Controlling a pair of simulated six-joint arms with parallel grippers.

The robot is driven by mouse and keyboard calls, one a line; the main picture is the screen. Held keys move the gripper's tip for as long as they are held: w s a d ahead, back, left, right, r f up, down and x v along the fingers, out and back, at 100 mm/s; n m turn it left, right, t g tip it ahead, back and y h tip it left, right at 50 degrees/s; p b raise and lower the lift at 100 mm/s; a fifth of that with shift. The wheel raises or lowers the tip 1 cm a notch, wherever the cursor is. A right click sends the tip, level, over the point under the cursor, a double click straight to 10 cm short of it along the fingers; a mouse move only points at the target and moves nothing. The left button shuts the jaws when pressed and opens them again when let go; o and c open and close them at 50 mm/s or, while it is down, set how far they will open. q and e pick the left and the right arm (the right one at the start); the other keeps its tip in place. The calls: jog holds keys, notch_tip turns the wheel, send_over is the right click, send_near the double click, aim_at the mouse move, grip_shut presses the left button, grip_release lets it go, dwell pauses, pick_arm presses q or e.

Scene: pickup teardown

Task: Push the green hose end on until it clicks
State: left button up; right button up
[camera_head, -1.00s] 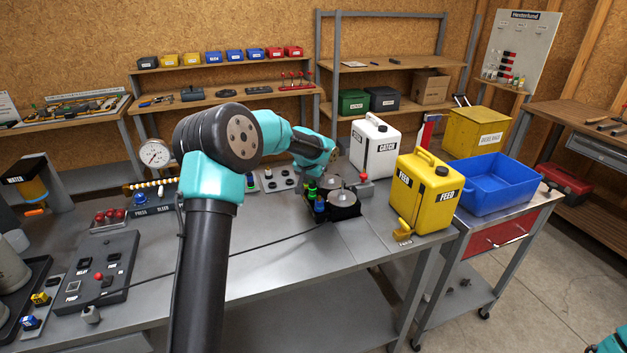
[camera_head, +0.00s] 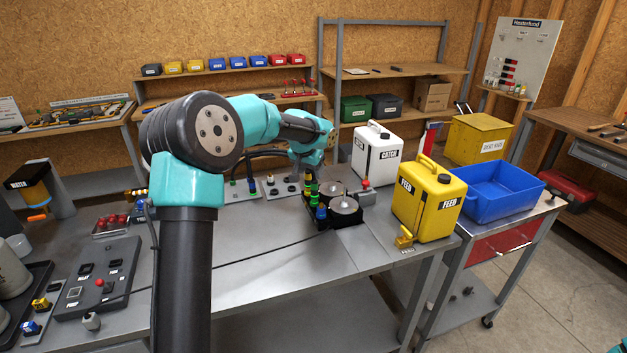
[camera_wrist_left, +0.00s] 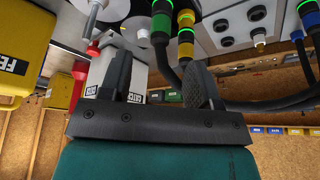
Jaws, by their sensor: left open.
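In the left wrist view, a connector with a bright green band (camera_wrist_left: 161,22) hangs on a black hose, beside another with green and yellow bands (camera_wrist_left: 186,32). In the head view, a green-banded fitting (camera_head: 313,188) and a blue one (camera_head: 320,212) stand at the left edge of the black pump unit (camera_head: 345,221). My left gripper (camera_wrist_left: 155,78) is open, with no object visibly clamped between its fingers. The green-banded connector shows beyond the gap, nearer the right-hand finger. Contact cannot be told. In the head view the wrist hides most of the fingers. My right gripper is out of view.
The white CATCH can (camera_head: 377,153) and yellow FEED can (camera_head: 428,203) stand right of the pump unit. A grey panel with ports (camera_wrist_left: 240,25) and black hoses lie close to the left gripper. The front of the bench (camera_head: 270,270) is mostly clear.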

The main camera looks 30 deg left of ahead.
pick_arm(q)
jog(key=v, duration=0.8)
jog(key=shift+s+r, duration=0.15)
jog(key=shift+r, duration=0.05)
jog(key=shift+d+f, duration=0.1)
